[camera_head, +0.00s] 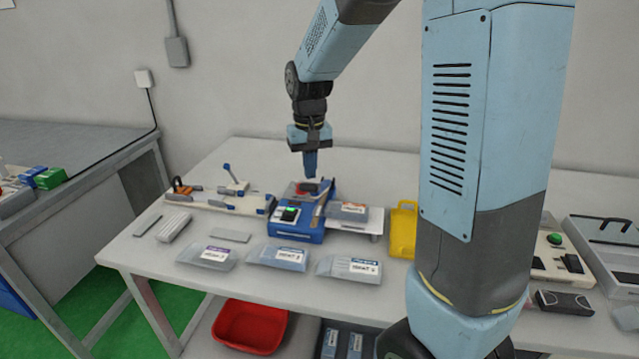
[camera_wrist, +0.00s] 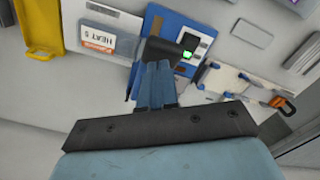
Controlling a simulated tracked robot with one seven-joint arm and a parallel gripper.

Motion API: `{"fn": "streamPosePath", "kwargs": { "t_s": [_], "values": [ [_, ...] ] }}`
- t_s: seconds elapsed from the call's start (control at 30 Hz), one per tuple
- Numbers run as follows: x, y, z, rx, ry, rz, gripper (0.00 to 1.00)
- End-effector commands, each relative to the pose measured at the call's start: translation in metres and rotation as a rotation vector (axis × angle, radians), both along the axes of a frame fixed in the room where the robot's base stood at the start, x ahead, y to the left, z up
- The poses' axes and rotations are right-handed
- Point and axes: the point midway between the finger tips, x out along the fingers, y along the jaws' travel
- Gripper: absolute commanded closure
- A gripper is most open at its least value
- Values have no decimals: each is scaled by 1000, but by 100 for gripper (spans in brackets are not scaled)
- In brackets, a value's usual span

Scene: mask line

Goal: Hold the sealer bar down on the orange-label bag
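The blue sealer (camera_head: 292,230) stands mid-table with a green light on its front; it also shows in the wrist view (camera_wrist: 198,28). The orange-label bag (camera_head: 347,212) lies flat at the sealer's right side. In the wrist view its label (camera_wrist: 100,38) reads "HEAT S". My gripper (camera_head: 311,177) points down over the back of the sealer, its fingers together. In the wrist view the fingertips (camera_wrist: 156,66) meet the dark grip of the sealer bar (camera_wrist: 166,52); whether they touch it I cannot tell. The fingers hide part of the bar.
A yellow tray (camera_head: 402,230) stands right of the sealer. A board with tools (camera_head: 228,199) lies left. A red bin (camera_head: 250,325) is below. The back left of the table is clear.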

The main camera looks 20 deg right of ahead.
Motion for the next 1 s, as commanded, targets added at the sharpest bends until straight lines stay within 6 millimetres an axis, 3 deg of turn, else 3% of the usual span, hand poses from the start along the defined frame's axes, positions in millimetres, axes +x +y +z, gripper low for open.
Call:
{"fn": "streamPosePath", "kwargs": {
  "t_s": [0.27, 0.8, 1.0],
  "values": [
    [0, 0, 3, 0, -1, 0, 100],
    [0, 0, 45, 0, -1, 1, 100],
    [0, 0, 50, 0, 0, 1, 100]
  ]
}}
